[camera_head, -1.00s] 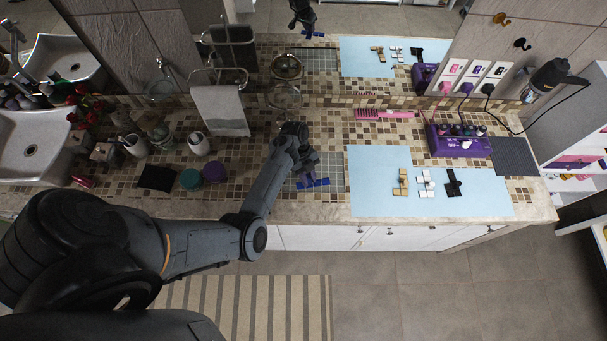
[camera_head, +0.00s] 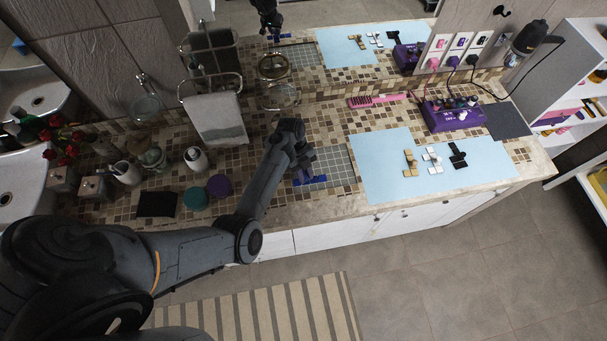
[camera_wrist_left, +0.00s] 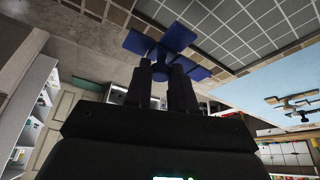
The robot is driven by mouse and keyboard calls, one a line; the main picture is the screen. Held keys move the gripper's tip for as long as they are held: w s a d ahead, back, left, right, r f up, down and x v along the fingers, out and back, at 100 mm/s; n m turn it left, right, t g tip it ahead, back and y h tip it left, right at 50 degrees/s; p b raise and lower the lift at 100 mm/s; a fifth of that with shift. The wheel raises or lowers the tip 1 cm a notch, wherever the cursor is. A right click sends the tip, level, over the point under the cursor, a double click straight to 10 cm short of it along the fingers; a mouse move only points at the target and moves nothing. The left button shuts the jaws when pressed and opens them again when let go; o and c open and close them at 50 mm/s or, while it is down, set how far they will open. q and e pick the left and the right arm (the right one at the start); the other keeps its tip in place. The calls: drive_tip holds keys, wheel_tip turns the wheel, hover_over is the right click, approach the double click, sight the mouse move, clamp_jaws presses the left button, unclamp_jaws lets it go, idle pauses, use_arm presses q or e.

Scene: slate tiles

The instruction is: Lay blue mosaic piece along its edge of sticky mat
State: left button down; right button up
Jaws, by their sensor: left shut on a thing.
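The blue mosaic piece (camera_head: 314,182) is a cluster of joined squares. My left gripper (camera_head: 301,174) is shut on it, over the near left part of a grey gridded mat (camera_head: 339,163). In the left wrist view the blue piece (camera_wrist_left: 178,37) sits at the fingertips, with the grid of the mat (camera_wrist_left: 262,22) behind it. Whether the piece touches the mat I cannot tell. Tan (camera_head: 410,163), white (camera_head: 433,158) and black (camera_head: 457,155) pieces lie on a light blue sheet (camera_head: 380,184). My right gripper does not show.
A purple box (camera_head: 450,115) and a pink comb (camera_head: 375,100) stand behind the light blue sheet. Left of my gripper are a purple jar (camera_head: 219,185), a teal jar (camera_head: 195,198) and cups. A mirror runs along the back.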

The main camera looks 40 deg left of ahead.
use_arm(q)
drive_tip(key=shift+r+p, duration=0.15)
drive_tip(key=shift+p, duration=0.35)
wheel_tip(320, 180, down, 4)
drive_tip(key=shift+b, duration=1.25)
drive_tip(key=shift+f+b, duration=0.55)
drive_tip(key=shift+f, duration=0.45)
drive_tip(key=shift+f, duration=0.55)
drive_tip(key=shift+b, duration=0.3)
drive_tip(key=c, duration=0.9)
unclamp_jaws()
